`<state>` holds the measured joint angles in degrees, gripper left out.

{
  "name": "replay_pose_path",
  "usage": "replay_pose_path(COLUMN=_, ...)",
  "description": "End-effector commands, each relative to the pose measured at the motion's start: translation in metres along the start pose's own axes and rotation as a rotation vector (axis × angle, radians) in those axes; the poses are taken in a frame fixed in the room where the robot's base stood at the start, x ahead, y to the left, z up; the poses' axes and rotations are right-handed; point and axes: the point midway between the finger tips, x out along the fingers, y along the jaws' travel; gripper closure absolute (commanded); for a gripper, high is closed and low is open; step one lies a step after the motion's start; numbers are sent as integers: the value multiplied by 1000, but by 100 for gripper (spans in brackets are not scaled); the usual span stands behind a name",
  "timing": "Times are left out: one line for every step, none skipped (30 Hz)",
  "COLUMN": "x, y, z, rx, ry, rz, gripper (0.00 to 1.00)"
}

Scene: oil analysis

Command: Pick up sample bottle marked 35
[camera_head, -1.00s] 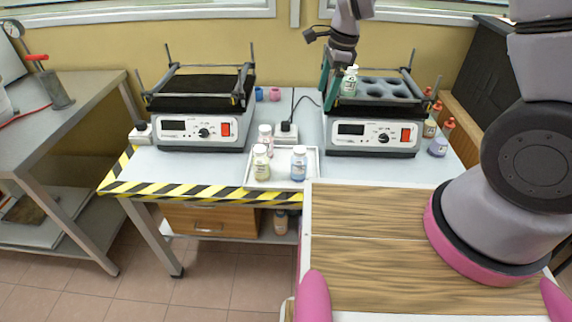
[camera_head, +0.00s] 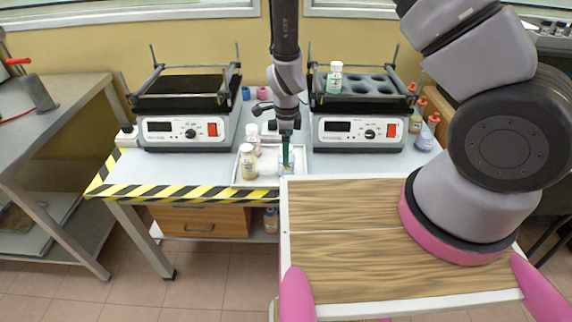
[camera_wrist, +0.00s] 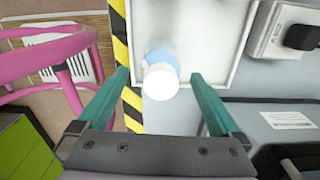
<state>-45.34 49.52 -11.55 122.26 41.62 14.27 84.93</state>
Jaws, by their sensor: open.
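A bottle with blue contents and a white cap (camera_wrist: 160,80) stands in the white tray (camera_head: 238,180). In the head view this bottle (camera_head: 286,171) is mostly hidden behind my gripper (camera_head: 286,163). In the wrist view my gripper (camera_wrist: 160,77) is open, with its teal fingers apart on either side of the bottle and gaps between. A yellowish bottle (camera_head: 248,163) and a pinkish bottle (camera_head: 253,138) stand to the left in the tray. Another white-capped bottle (camera_head: 334,79) sits in the right shaker's rack. No number is legible on any bottle.
The left shaker (camera_head: 187,130) has a bare black top. The right shaker (camera_head: 360,132) has a rack with several empty holes. Orange-capped bottles (camera_head: 417,115) stand at its right. A wooden-topped surface (camera_head: 350,215) lies in front. A power socket (camera_wrist: 283,30) is near the tray.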

Motion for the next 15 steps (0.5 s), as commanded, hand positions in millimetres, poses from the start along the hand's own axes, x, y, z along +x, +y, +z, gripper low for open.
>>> replay_pose_path(x=9, y=0, z=-1, rx=3, ry=2, rz=4, gripper=0)
replay_pose_path(x=14, y=0, z=0, rx=3, ry=2, rz=4, gripper=0)
replay_pose_path(x=20, y=0, z=1, rx=2, ry=1, rz=3, gripper=0)
replay_pose_path(x=25, y=0, z=1, rx=2, ry=1, rz=4, gripper=0)
replay_pose_path(x=29, y=-1, z=1, rx=3, ry=1, rz=3, gripper=0)
replay_pose_path(x=33, y=-1, z=1, rx=1, ry=0, rz=2, gripper=0)
replay_pose_path(x=36, y=-1, z=1, rx=1, ry=0, rz=2, gripper=0)
replay_pose_path(x=38, y=0, z=1, rx=1, ry=0, rz=2, gripper=0)
replay_pose_path(x=40, y=-1, z=1, rx=1, ry=0, rz=1, gripper=0)
replay_pose_path(x=40, y=-1, z=2, rx=1, ry=-1, rz=0, gripper=0)
replay_pose_path(x=41, y=-1, z=2, rx=1, ry=-1, rz=0, gripper=0)
replay_pose_path(x=41, y=-1, z=2, rx=1, ry=-1, rz=-1, gripper=0)
replay_pose_path(x=41, y=-1, z=2, rx=0, ry=-1, rz=-1, gripper=0)
replay_pose_path(x=41, y=-1, z=2, rx=0, ry=-1, rz=-1, gripper=0)
replay_pose_path(x=40, y=-1, z=2, rx=0, ry=-1, rz=-1, gripper=0)
